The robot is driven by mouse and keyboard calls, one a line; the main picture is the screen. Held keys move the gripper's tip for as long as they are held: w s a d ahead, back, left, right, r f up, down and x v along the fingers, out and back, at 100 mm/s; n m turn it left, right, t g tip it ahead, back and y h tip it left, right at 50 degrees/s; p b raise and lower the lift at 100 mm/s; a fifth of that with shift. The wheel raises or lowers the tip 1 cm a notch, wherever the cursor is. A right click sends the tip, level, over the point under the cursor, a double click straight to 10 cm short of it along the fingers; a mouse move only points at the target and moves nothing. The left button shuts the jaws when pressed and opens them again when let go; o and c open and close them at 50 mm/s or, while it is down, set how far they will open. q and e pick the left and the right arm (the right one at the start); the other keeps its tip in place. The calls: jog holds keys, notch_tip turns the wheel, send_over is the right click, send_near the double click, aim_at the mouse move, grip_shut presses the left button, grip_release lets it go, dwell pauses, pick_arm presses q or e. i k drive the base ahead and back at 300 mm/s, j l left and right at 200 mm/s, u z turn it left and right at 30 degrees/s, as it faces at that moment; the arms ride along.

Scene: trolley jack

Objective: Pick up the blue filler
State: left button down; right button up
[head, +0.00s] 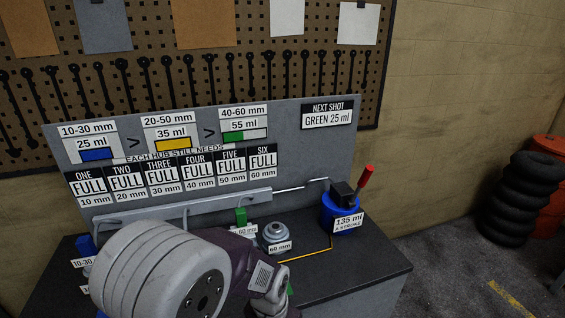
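A small blue block (85,245) shows at the left end of the dark bench, above a tag reading 10-30. It fits the blue 10-30 mm, 25 ml sign on the board, so it seems to be the blue filler. Its lower part is hidden. One of my arm's large pale links fills the lower left foreground and covers much of the bench there. No gripper fingers can be made out in the head view, so neither gripper's hold can be seen.
A green block (241,215) stands at the bench's middle. A grey stepped hub (274,234) tagged 60 mm sits right of it. A blue pot (340,214) with a red handle, marked 135 ml, stands farther right. The upright sign board (285,135) closes off the back.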

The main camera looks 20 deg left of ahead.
aim_at(86, 246)
jog(key=u, duration=2.5)
jog(key=i+j+z, duration=0.4)
jog(key=j, duration=0.25)
jog(key=i+j+z, duration=0.15)
jog(key=j+z, duration=0.3)
jog(key=j, duration=0.25)
jog(key=i+j+z, duration=0.1)
jog(key=j+z, duration=0.3)
jog(key=j, duration=0.4)
jog(key=j+z, duration=0.4)
jog(key=j, duration=0.4)
